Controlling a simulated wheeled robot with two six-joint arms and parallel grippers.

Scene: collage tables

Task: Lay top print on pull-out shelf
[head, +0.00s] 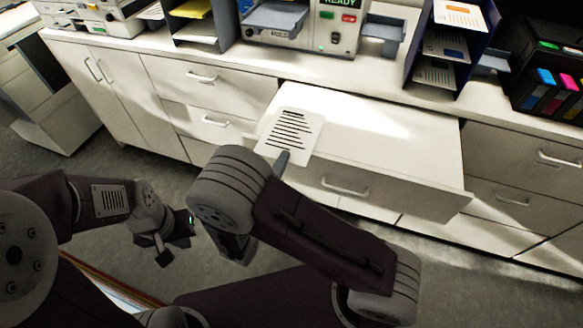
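The pull-out shelf (385,128) is drawn out from the white counter and has a pale flat top. A white print (291,132) with dark lines lies at the shelf's left front corner. Its near edge reaches the shelf's front edge, and I cannot tell whether it rests flat. My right gripper (281,160) is at the print's near edge. Only a dark finger shows past my wrist, which hides the rest, so its grip is unclear. My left gripper (177,241) is open and empty, low over the floor in front of the cabinets.
A printer (300,25) with a READY display stands on the counter behind the shelf. A dark sorter (450,45) holds several prints, with an ink unit (553,75) beside it. Another sorter (200,25) stands left. The shelf's middle and right are clear.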

